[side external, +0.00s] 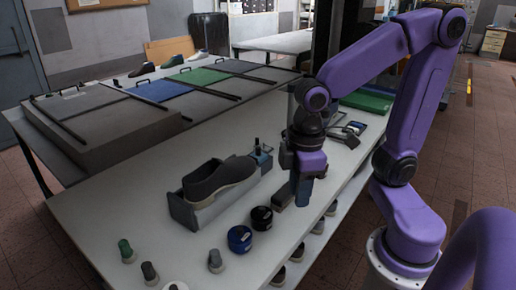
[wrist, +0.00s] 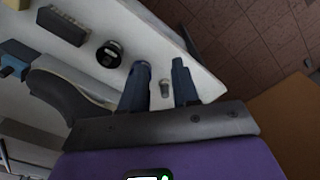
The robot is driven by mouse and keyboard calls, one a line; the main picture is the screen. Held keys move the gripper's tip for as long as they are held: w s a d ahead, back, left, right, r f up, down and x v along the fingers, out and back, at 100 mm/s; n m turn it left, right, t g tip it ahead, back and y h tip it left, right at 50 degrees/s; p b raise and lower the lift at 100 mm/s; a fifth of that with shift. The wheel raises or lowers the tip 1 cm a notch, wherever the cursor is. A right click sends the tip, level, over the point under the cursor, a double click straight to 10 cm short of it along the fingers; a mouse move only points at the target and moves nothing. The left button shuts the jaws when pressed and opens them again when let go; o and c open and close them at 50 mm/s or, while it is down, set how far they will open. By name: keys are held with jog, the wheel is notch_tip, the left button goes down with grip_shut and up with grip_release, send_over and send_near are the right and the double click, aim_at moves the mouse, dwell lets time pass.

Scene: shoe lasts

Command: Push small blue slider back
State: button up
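A small blue slider (side external: 263,156) sits at the far end of the grey fixture (side external: 181,211) that holds a dark shoe (side external: 218,178). In the wrist view, a blue block (wrist: 13,66) at the left edge appears to be this slider, partly cut off, beyond the shoe (wrist: 65,97). My gripper (side external: 302,195) points down in front of and to the right of the slider, apart from it. In the wrist view its two blue-grey fingers (wrist: 160,82) are apart with nothing gripped; a small grey knob shows on the table between them.
A black round tin (side external: 262,218) and a blue one (side external: 240,239) stand near the fixture. Several small pegs and knobs line the table's front edge. White table (side external: 90,215) is clear left of the fixture.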

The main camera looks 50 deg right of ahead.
jog(key=w+d+r+m, duration=0.1)
jog(key=w+r+m, duration=0.25)
jog(key=w, duration=0.65)
jog(key=m, duration=1.1)
send_over(258, 148)
notch_tip(258, 148, down, 16)
jog(key=shift+d+r, duration=0.15)
jog(key=shift+r, duration=0.05)
